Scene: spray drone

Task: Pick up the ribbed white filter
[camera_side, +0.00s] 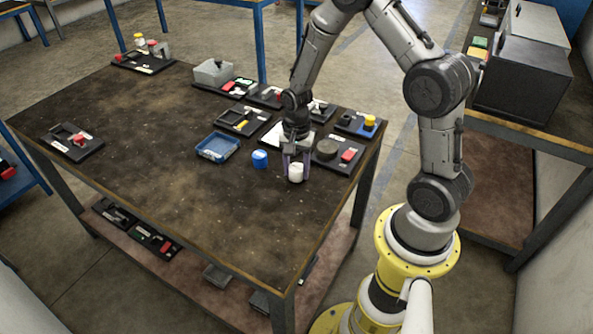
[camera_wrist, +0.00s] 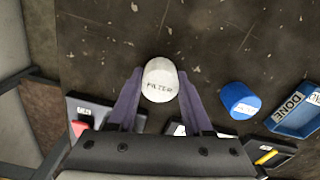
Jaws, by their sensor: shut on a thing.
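The white filter (camera_side: 296,172) stands on the dark table near its front right edge in the side view. In the wrist view the filter (camera_wrist: 160,80) shows the word FILTER on it, and its ribs are too small to make out. My gripper (camera_side: 296,170) points down at it. In the wrist view the purple fingers of my gripper (camera_wrist: 159,88) lie on both sides of the filter, shut on it. The filter appears to be at table height; I cannot tell whether it is touching the table.
A blue cylinder (camera_side: 260,158) stands just left of the filter. A blue tray (camera_side: 218,147), marked DONE in the wrist view (camera_wrist: 300,112), lies further left. A black board with a dark round part (camera_side: 327,149) and a red block (camera_side: 348,155) is to the right. The table's left half is mostly clear.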

